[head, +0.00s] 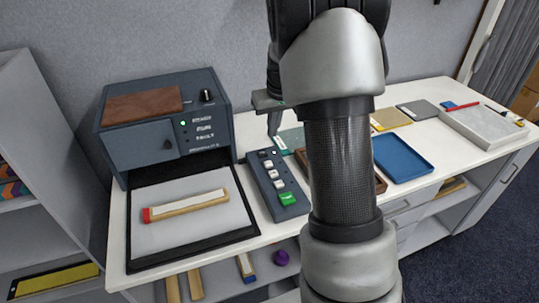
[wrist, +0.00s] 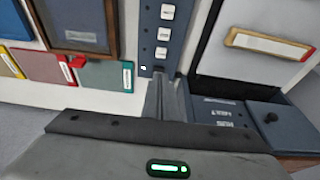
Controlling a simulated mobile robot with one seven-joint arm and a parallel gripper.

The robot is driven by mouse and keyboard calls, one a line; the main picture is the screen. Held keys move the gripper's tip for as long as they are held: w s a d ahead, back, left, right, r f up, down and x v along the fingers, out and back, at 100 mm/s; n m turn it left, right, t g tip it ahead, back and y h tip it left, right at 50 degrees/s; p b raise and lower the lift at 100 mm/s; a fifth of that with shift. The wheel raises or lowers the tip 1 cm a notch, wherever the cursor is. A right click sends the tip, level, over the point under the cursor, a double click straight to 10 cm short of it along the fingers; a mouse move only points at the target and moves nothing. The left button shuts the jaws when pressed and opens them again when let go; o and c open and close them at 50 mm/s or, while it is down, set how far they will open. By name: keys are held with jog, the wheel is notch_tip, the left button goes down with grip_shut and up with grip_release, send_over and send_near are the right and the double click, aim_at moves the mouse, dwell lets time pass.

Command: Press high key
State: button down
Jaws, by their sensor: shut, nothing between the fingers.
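A slim dark blue control panel (head: 273,187) lies on the table, with white keys in a row and a green key (head: 288,198) at its near end. A dark key (head: 262,154) is at its far end, beside a small lit white lamp. The key labels are too small to read surely. My gripper (head: 274,132) is shut and empty, pointing down at the panel's far end. In the wrist view its fingertips (wrist: 160,80) overlap the dark-key end, past the white keys (wrist: 161,52). I cannot tell whether they touch the panel.
A blue machine (head: 165,125) with a green lamp stands left of the panel. Before it, a black-edged pad (head: 190,238) bears a red-ended wooden bar (head: 185,207). A blue tray (head: 402,158) lies right of my arm, which hides part of a brown tray (head: 380,183).

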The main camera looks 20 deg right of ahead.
send_over(268, 163)
jog(key=s, duration=0.1)
notch_tip(268, 163, down, 12)
jog(key=shift+s+f+p, duration=0.1)
jog(key=shift+f+p, duration=0.05)
jog(key=shift+p, duration=0.25)
jog(key=shift+f, duration=0.6)
